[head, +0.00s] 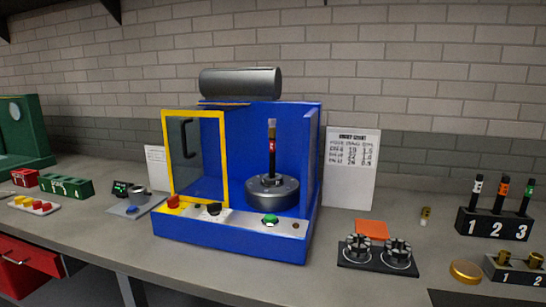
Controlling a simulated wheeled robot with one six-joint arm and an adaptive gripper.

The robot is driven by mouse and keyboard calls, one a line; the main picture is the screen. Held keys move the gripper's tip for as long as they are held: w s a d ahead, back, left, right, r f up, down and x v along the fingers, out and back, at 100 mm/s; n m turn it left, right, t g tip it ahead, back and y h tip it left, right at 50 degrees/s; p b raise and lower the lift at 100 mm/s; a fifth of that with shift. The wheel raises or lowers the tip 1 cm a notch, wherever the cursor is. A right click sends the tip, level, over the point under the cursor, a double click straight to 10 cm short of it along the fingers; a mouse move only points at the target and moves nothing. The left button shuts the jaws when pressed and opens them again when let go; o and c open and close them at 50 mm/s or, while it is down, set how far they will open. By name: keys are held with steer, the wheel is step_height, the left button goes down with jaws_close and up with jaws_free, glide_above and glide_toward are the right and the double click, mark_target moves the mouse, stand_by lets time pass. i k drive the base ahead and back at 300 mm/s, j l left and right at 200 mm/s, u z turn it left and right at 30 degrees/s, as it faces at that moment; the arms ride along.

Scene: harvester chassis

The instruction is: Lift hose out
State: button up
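A black hose (272,160) with a red band and a greyish fitting at its top stands upright in the round grey metal head (272,191) inside a blue machine (240,236). Its lower end is hidden in the head. The machine's yellow-framed clear door (197,158) is at the left of the front, and the hose stands in view to the right of it. My gripper is not in view.
A black rack (489,228) numbered 1 to 3 holds upright black pieces at the right. Two round die sets (376,250) and an orange pad (372,229) lie nearer. A grey cylinder (240,83) tops the machine. A small scale (135,206) stands left. The front bench between machine and dies is clear.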

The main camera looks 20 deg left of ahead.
mark_target(272, 122)
steer(key=j+z, duration=0.2)
steer(key=j, duration=0.25)
steer(key=j+z, duration=0.2)
steer(key=j, duration=0.2)
steer(key=k+j+z, duration=0.25)
steer(key=j, duration=0.2)
steer(key=j+z, duration=0.2)
steer(key=j, duration=0.25)
steer(key=k+j+z, duration=0.2)
steer(key=j, duration=0.15)
steer(key=i+j, duration=0.05)
